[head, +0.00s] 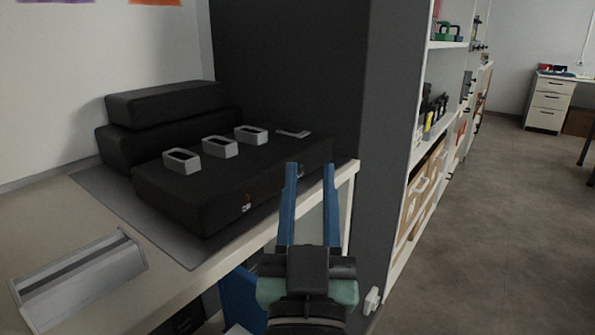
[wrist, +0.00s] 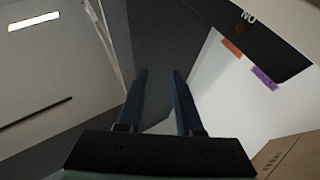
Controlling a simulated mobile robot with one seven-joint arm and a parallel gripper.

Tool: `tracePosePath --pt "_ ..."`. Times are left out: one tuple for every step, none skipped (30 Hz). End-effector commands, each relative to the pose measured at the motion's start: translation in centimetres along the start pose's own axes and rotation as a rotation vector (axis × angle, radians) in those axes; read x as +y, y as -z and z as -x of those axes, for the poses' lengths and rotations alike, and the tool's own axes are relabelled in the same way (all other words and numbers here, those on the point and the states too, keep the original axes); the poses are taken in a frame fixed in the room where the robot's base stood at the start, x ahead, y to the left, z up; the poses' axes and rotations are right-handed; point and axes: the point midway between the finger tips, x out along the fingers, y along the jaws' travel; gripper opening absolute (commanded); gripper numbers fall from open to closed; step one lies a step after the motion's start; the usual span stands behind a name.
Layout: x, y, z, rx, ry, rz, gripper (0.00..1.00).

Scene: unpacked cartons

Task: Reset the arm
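My gripper (head: 310,170) is in the lower middle of the head view, with its two blue fingers spread apart and nothing between them. It is in front of the right end of the light table, beside the dark partition. In the wrist view my gripper (wrist: 159,75) also shows two parted fingers with an empty gap. That view looks up toward a dark vertical panel (wrist: 150,30) and the pale walls.
Black boxes (head: 230,180) with several small grey frames on top stand on the table (head: 180,290). A grey metal piece (head: 80,275) lies at the table's left front. A white shelf (head: 420,150) holds items at right. The floor (head: 480,230) beyond is clear.

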Motion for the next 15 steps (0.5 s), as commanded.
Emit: tracePosePath --pt "-0.2 4.0 -0.9 0.065 0.005 -0.006 0.35" --pt "-0.2 5.8 -1.1 0.092 0.007 -0.008 0.35" --pt "-0.3 8.1 -1.4 0.127 0.01 -0.011 0.35" --pt "-0.3 9.7 -1.4 0.152 0.014 -0.014 0.35" --pt "-0.4 11.3 -1.5 0.176 0.017 -0.017 0.35" --pt "-0.5 13.4 -1.4 0.208 0.021 -0.02 0.35" --pt "-0.6 14.8 -1.3 0.231 0.024 -0.021 0.35" --pt "-0.6 16.3 -1.1 0.254 0.027 -0.023 0.35" --pt "-0.7 18.1 -0.8 0.284 0.031 -0.027 0.35" --pt "-0.7 19.5 -0.6 0.307 0.034 -0.029 0.35" --pt "-0.8 20.8 -0.3 0.329 0.037 -0.03 0.35" --pt "-0.8 22.3 -0.6 0.337 0.039 -0.03 0.35" --pt "-0.8 22.8 -1.2 0.327 0.039 -0.029 0.35" --pt "-0.8 23.3 -1.6 0.325 0.039 -0.029 0.35" --pt "-0.8 24.0 -2.0 0.324 0.038 -0.029 0.35"
